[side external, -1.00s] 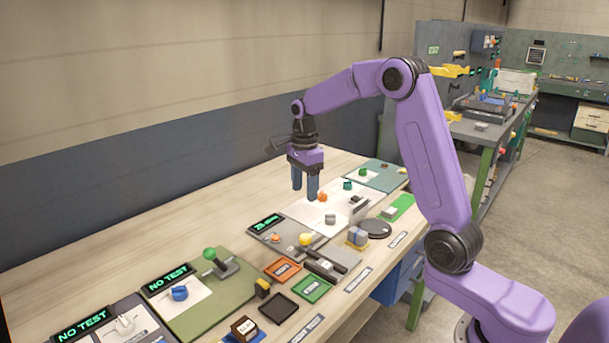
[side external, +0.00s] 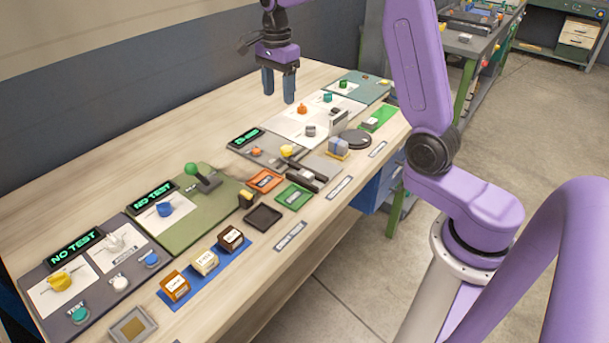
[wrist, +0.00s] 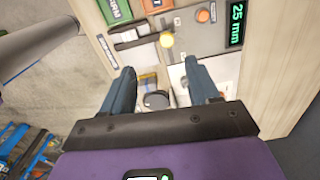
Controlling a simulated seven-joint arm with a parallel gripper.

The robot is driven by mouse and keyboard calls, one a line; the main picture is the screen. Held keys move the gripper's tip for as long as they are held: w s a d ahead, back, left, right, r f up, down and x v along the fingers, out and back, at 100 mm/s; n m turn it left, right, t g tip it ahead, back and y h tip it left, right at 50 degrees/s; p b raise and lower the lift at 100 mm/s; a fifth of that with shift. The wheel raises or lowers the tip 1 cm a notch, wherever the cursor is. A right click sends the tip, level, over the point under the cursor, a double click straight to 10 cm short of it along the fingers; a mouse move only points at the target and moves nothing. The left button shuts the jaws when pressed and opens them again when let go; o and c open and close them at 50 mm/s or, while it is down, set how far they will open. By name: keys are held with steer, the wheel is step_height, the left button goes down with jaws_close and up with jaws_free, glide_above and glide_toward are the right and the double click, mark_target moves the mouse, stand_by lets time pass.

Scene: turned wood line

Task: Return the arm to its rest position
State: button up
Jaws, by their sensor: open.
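My gripper (side external: 279,85) hangs above the workbench (side external: 190,130), over its far part near the white sheet. Its two blue-grey fingers point down, apart, with nothing between them. In the wrist view my gripper (wrist: 160,88) is also open and empty, with the bench well below its fingertips. The white sheet (side external: 292,123) carries an orange piece (side external: 302,108), a grey piece and a teal piece. My purple arm reaches in from the right.
Along the bench are a green board (side external: 200,222) with a green-knobbed lever, a dark panel reading NO TEST (side external: 75,250), orange and green trays, and a blue strip with small labelled boxes (side external: 205,262). The back left of the bench is bare. A concrete floor lies right.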

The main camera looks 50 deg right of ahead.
steer(key=s+a+n, duration=1.2)
steer(key=s+n, duration=0.3)
steer(key=s+f+n, duration=0.2)
steer(key=s+n, duration=0.6)
steer(key=s, duration=0.1)
steer(key=s+d+f+n, duration=0.1)
steer(key=s+f+n, duration=0.1)
steer(key=s+n, duration=0.6)
steer(key=s, duration=0.2)
steer(key=shift+s+d, duration=0.25)
steer(key=shift+s, duration=0.05)
steer(key=shift+o, duration=0.4)
